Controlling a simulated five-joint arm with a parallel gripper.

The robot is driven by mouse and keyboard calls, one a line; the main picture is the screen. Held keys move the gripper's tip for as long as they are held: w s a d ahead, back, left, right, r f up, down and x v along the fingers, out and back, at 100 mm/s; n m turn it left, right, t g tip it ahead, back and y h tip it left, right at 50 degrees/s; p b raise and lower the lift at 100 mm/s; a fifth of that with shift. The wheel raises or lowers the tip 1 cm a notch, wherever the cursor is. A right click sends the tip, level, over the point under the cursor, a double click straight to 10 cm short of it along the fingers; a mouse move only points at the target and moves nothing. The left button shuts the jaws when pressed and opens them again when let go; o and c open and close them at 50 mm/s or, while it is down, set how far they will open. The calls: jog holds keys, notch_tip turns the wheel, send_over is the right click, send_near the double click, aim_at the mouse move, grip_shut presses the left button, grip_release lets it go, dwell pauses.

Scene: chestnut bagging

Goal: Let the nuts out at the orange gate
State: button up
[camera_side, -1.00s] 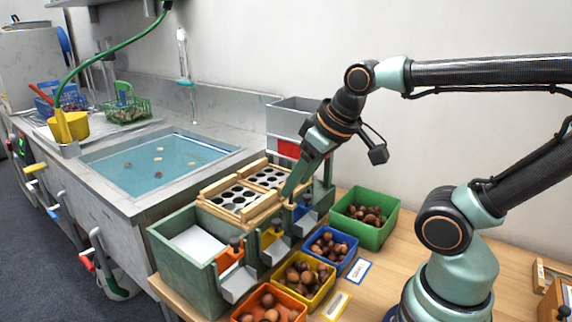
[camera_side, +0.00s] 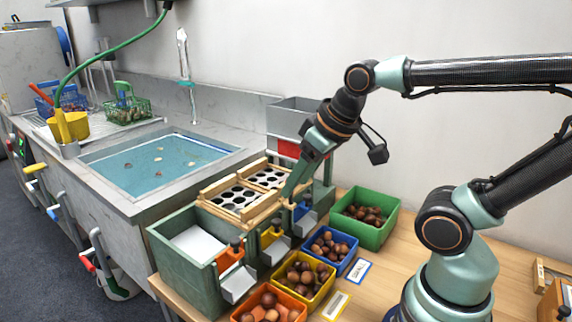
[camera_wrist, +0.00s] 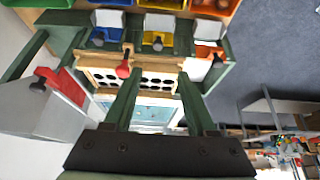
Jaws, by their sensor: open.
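The orange gate (camera_side: 227,259) is at the near left end of the green sorter (camera_side: 184,262), above a grey chute, with a dark knob (camera_side: 236,242) at its top. It also shows at the upper right in the wrist view (camera_wrist: 208,50). My gripper (camera_side: 288,199) is open and empty by the right end of the wooden hole tray (camera_side: 247,217), apart from the orange gate. In the wrist view my gripper's fingers (camera_wrist: 157,82) spread over the tray. The orange bin (camera_side: 240,317) below the chute holds chestnuts (camera_side: 270,314).
Yellow (camera_side: 321,292), blue (camera_side: 350,259) and green (camera_side: 385,234) bins hold nuts. A grey hopper (camera_side: 295,116) stands behind; a water basin (camera_side: 130,176) lies left.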

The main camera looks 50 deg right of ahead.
jog(key=shift+c, duration=0.4)
jog(key=c, duration=0.5)
jog(key=shift+w+a+r, duration=0.2)
jog(key=shift+a+r, duration=0.1)
jog(key=shift+r, duration=0.05)
grip_shut()
jog(key=g, duration=0.5)
send_near(236, 238)
notch_tip(236, 238, down, 7)
jog(key=shift+w+r, duration=0.1)
